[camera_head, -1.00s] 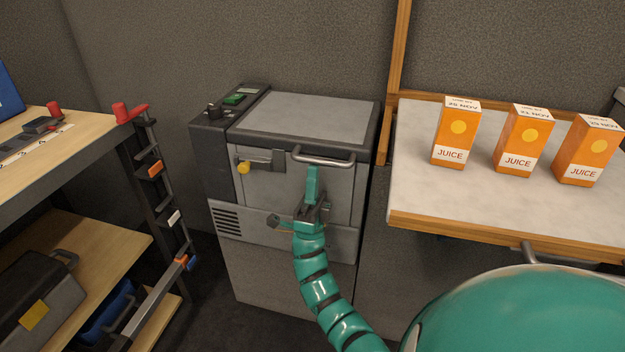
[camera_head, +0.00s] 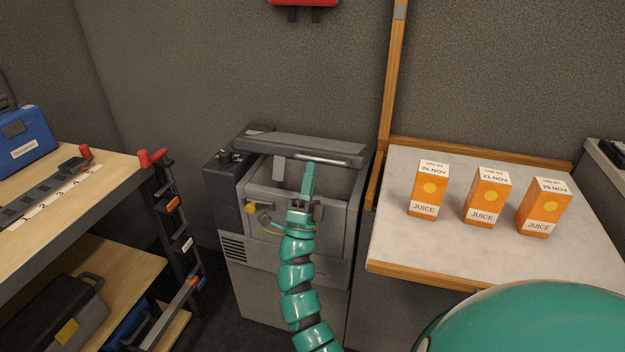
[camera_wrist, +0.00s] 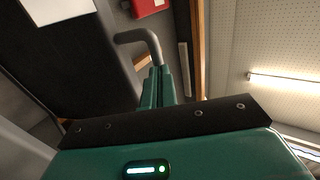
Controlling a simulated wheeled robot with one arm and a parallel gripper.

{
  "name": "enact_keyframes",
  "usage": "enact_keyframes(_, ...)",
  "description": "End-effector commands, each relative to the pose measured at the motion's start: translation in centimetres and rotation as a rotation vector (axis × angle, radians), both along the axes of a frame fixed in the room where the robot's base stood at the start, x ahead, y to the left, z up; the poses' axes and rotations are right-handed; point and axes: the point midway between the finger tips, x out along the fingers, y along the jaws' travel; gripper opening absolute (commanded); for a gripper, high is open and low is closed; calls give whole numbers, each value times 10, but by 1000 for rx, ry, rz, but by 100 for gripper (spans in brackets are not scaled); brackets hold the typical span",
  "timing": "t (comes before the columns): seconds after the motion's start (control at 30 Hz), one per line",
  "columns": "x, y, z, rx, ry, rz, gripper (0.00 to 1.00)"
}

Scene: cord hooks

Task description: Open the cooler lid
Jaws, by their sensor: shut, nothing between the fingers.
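The grey cooler (camera_head: 290,290) stands against the wall between the shelf and the counter. Its lid (camera_head: 300,146) is raised and tilted, and the dark interior shows beneath it. The lid's bar handle (camera_head: 322,159) is at the front edge; it also shows in the wrist view (camera_wrist: 138,37). My teal gripper (camera_head: 309,170) is shut and points upward at the handle, in front of the opening. In the wrist view its closed fingers (camera_wrist: 158,84) are close beside the handle; I cannot tell if they touch. A yellow-tipped latch (camera_head: 251,208) is on the cooler's front left.
A counter (camera_head: 400,245) with several juice cartons, one of them here (camera_head: 427,190), is on the right. A wooden post (camera_head: 390,100) rises beside the cooler. A shelf (camera_head: 110,175) with a blue case (camera_head: 22,138) and a cord rack (camera_head: 172,205) is on the left.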

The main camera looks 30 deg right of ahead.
Motion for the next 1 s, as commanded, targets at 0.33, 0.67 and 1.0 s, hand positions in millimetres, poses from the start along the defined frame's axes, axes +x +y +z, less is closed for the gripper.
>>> enact_keyframes(0.33, 19, -18, 67, 146, 118, -2, 0)
enact_keyframes(0.67, 37, -40, 112, 274, 229, -2, 0)
enact_keyframes(1.0, 61, -67, 151, 404, 340, -1, 0)
